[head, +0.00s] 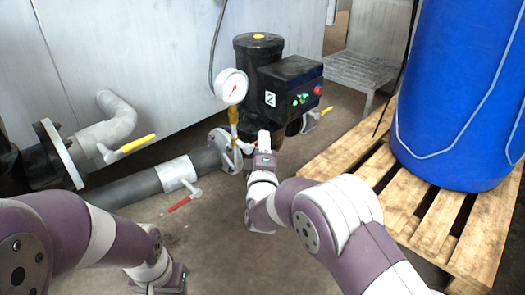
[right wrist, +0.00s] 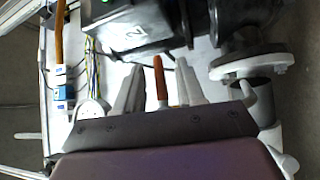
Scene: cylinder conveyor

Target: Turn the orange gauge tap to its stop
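The orange tap handle (right wrist: 160,84) shows in the right wrist view, pointing up between the two pale fingers of my right gripper (right wrist: 158,88). A gap shows on its left side; the right finger is close beside it, and I cannot tell if they touch. In the head view my right gripper (head: 264,142) is at the foot of the pipe under the round white gauge (head: 231,86); it largely hides the tap there. My left gripper (head: 163,280) is low at the bottom of the head view, away from the pipes; its fingers are not clear.
A black pump with a control box (head: 290,84) stands just behind my right gripper. Red (head: 184,201) and yellow (head: 137,143) valve handles are on pipes at left. A blue drum (head: 455,95) stands on a wooden pallet (head: 345,150) at right.

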